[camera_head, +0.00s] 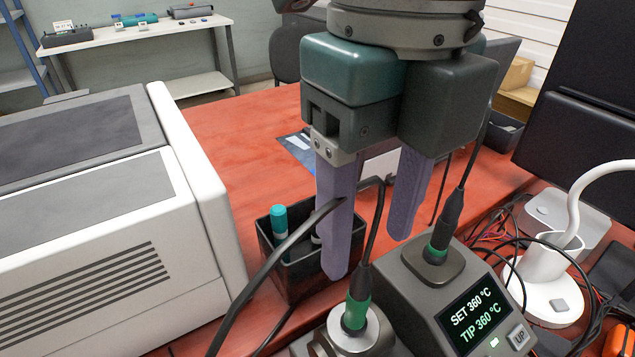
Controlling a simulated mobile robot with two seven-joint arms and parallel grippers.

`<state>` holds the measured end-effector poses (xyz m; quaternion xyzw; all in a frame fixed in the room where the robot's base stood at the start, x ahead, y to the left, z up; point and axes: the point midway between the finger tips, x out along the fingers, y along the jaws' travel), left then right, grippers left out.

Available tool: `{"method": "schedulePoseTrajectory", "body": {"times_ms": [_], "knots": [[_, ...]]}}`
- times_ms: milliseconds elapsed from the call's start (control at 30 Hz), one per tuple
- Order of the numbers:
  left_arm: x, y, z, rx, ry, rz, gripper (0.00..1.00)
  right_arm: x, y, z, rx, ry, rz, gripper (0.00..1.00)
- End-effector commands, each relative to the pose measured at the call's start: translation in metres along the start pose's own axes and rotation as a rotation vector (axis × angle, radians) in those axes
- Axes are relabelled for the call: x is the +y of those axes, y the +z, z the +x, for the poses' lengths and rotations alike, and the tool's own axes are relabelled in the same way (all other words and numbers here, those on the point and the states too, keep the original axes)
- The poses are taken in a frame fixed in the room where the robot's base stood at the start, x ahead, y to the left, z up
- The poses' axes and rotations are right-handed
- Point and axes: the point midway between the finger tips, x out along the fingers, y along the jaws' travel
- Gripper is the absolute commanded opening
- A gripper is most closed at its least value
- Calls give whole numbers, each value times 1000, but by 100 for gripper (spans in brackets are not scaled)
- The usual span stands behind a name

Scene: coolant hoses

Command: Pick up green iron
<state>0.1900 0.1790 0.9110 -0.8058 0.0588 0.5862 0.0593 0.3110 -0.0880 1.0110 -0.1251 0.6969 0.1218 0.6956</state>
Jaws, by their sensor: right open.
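The green iron (358,309) stands upright in a round metal holder (352,338) at the bottom centre. It has a dark top and a green band. A dark cable rises from its top and bends left across the front of one finger. My right gripper (367,256) comes down from the top with its two purple fingers wide apart. The fingers are above and around the iron's top in the picture, with nothing gripped. I cannot tell their exact depth from the iron. The iron's tip is hidden in the holder. My left gripper is out of view.
A soldering station (440,290) reading 360 °C stands right of the iron, with a green-banded plug on top. A black bin (290,278) with a teal-capped pen is behind left. A large white machine (100,230) fills the left. A white lamp base (545,295) and loose cables crowd the right.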

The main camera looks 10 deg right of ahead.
Motion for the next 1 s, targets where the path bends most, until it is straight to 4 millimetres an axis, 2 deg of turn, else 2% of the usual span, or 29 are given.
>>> {"method": "schedulePoseTrajectory", "body": {"times_ms": [100, 367, 600, 900, 1000], "knots": [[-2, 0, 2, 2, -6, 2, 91, 0, -1, 20, 4, 1, 1, 60], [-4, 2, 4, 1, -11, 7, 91, -1, -1, 46, 2, 1, 4, 60], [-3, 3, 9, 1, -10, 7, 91, -5, -1, 83, 1, 2, 2, 60], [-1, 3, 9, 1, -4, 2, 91, -5, -1, 89, -3, 1, 1, 60], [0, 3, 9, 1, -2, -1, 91, -5, -1, 88, -3, 1, 1, 51]]}}
